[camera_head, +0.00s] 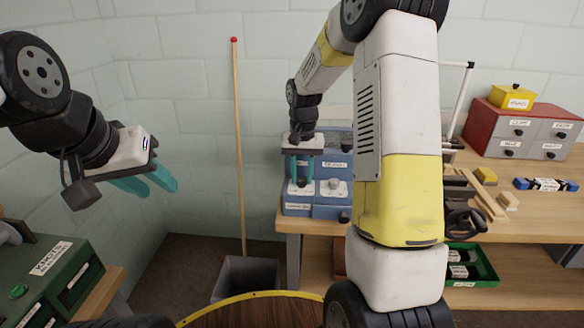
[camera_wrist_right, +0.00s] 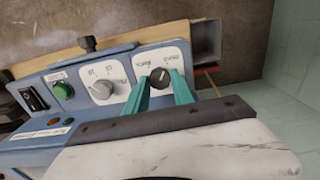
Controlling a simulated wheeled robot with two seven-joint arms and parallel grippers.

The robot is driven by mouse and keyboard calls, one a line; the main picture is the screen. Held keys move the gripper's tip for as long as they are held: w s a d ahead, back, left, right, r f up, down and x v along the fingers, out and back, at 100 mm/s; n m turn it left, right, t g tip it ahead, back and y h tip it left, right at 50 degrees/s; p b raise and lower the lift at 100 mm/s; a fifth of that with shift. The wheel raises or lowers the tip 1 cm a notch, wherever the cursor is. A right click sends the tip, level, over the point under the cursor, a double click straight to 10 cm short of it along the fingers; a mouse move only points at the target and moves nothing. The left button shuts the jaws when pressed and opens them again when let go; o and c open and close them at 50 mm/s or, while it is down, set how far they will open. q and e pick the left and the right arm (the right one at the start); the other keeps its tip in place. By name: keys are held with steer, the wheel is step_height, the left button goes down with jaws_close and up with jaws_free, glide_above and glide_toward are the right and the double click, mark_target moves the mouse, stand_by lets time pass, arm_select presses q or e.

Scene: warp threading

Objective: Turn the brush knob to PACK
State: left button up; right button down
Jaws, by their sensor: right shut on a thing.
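The blue control box (camera_head: 316,205) stands at the left end of the wooden workbench. In the right wrist view, its face (camera_wrist_right: 60,75) carries a black knob (camera_wrist_right: 160,77) on a white dial plate. The lettering round this knob is upside down and too small to read surely. My right gripper (camera_wrist_right: 160,83) has its teal fingers on both sides of the black knob and is shut on it. In the head view, my right gripper (camera_head: 300,172) reaches down to the box's left part. My left gripper (camera_head: 146,183) hangs open and empty at the left, away from the box.
Beside the black knob are a grey knob (camera_wrist_right: 102,88), a green button (camera_wrist_right: 63,90) and a black switch (camera_wrist_right: 32,96). A green machine (camera_head: 48,275) stands at lower left and a grey bin (camera_head: 248,276) on the floor. A red drawer cabinet (camera_head: 485,125) is at right.

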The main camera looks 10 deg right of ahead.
steer(key=n, duration=0.3)
steer(key=shift+n, duration=0.4)
steer(key=n, duration=0.4)
steer(key=shift+n, duration=0.3)
steer(key=n, duration=0.3)
steer(key=shift+n, duration=2)
steer(key=c, duration=1.1)
jaws_free()
